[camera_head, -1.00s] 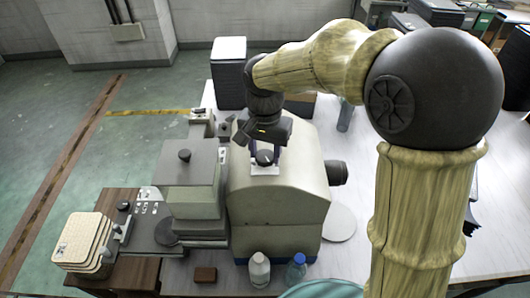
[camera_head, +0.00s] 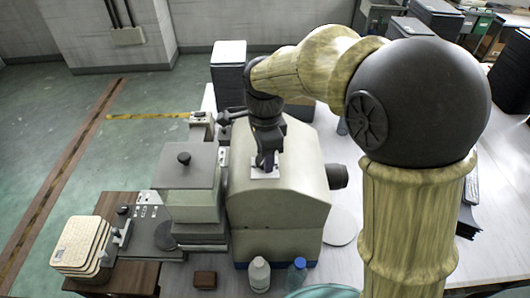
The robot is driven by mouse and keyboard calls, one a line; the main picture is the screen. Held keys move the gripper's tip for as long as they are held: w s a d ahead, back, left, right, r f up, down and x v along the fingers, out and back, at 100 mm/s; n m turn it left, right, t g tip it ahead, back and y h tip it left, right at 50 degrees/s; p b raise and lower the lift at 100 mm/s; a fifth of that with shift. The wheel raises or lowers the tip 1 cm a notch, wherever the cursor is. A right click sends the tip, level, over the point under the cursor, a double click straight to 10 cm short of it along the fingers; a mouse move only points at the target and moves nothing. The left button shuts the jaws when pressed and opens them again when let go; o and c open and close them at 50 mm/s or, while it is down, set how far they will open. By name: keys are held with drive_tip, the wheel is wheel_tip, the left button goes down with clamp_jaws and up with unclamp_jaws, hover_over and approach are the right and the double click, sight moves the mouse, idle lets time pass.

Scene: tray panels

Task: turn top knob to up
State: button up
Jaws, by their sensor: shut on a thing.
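The top knob sits on a small white plate (camera_head: 265,173) on the sloped face of the beige machine (camera_head: 278,215). My gripper (camera_head: 265,165) points down at this plate, with its fingers shut on the top knob. The fingers and wrist cover the knob, so I cannot tell which way it points.
A grey block with a black knob (camera_head: 184,158) on its lid stands left of the machine. A stack of pale trays (camera_head: 83,241) is at the lower left. A white bottle (camera_head: 259,274), a blue-capped bottle (camera_head: 298,272) and a brown block (camera_head: 205,280) stand in front. A dark stack (camera_head: 228,75) stands behind.

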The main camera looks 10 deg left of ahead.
drive_tip(key=m+p, duration=0.1)
drive_tip(key=m, duration=0.5)
drive_tip(key=shift+r+p, duration=0.15)
drive_tip(key=shift+p, duration=0.15)
drive_tip(key=m+p, duration=0.1)
drive_tip(key=m, duration=0.2)
drive_tip(key=shift+m, duration=0.4)
drive_tip(key=shift+m+p, duration=0.8)
drive_tip(key=shift+m, duration=0.4)
drive_tip(key=o, duration=1)
wheel_tip(320, 180, up, 17)
drive_tip(key=b, duration=0.3)
